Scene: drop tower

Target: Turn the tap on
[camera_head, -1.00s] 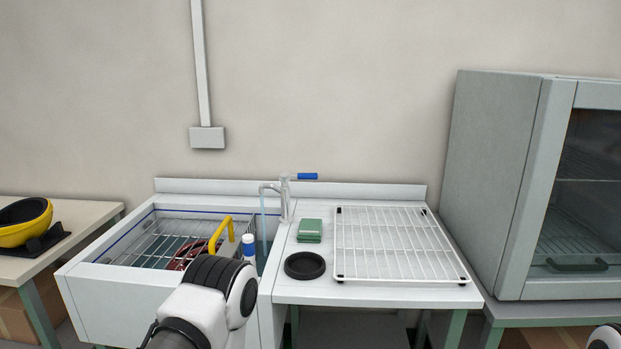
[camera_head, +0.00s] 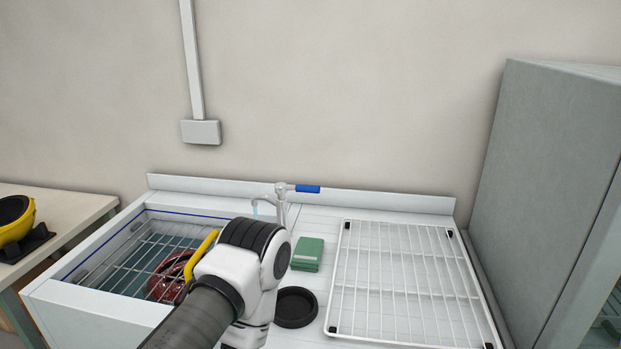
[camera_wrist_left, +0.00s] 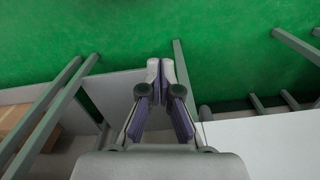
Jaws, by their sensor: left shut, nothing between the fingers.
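The tap (camera_head: 281,205) is a pale metal spout at the back edge of the sink unit, with a blue lever (camera_head: 308,189) pointing right. A short light-blue stream of water (camera_head: 255,208) shows under its spout, with the lower part hidden behind my left arm. My left arm crosses the front of the sink, well short of the tap, and hides its gripper in the head view. In the left wrist view my left gripper (camera_wrist_left: 160,73) is shut and empty, with its fingertips together above the green floor. My right gripper is in neither view.
The sink (camera_head: 130,262) at left holds a wire rack, a red item and a yellow-handled thing. Right of it are a green sponge (camera_head: 307,254), a black round dish (camera_head: 296,307) and a white drying rack (camera_head: 400,280). A grey cabinet (camera_head: 545,170) stands at right.

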